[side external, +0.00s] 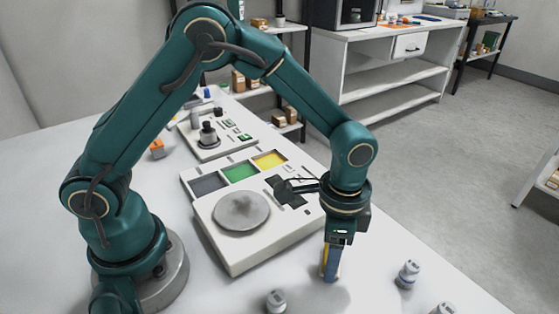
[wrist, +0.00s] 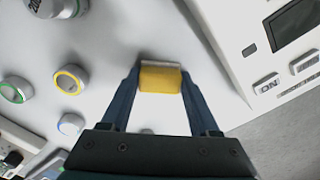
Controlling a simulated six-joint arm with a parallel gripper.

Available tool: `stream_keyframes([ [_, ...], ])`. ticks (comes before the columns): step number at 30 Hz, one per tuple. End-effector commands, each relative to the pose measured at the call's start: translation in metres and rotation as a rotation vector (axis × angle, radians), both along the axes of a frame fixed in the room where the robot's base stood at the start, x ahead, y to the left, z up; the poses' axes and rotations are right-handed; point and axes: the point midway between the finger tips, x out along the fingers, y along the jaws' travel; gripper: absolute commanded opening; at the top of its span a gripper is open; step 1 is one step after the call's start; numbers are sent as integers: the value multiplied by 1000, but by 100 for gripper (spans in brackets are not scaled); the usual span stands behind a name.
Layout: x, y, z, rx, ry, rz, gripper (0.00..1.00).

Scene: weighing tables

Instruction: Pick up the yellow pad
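The yellow pad (wrist: 160,78) is a small block with a yellow face and a pale edge. In the wrist view it sits between the two blue fingertips of my gripper (wrist: 160,86), with one finger on each side and almost no gap. I cannot tell whether the fingers press on it. In the side view my gripper (side external: 331,272) points down, low over the white table in front of the scale. A bit of yellow shows at its fingers, mostly hidden by them. I cannot tell whether the pad touches the table.
A white scale (side external: 225,259) with a round metal plate and grey, green and yellow trays stands beside my gripper. Small weights stand nearby, one in front (side external: 276,301), others to the right (side external: 408,273) and (side external: 445,309). The table edge runs along the right.

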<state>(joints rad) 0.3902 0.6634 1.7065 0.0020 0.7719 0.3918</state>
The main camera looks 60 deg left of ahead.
Motion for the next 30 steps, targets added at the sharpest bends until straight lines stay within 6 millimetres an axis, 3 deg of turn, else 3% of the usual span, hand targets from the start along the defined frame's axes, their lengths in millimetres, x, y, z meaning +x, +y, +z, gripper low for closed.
stream_keyframes([
  [1, 0, 0, 0, 0, 0, 0, 17],
  [3, 0, 0, 0, -1, -1, 0, 0],
  [14, 1, 0, 8, -1, -3, 0, 0],
  [21, 1, -1, 45, -4, -7, -1, 0],
  [30, -1, 70, 83, -2, -4, 8, 0],
])
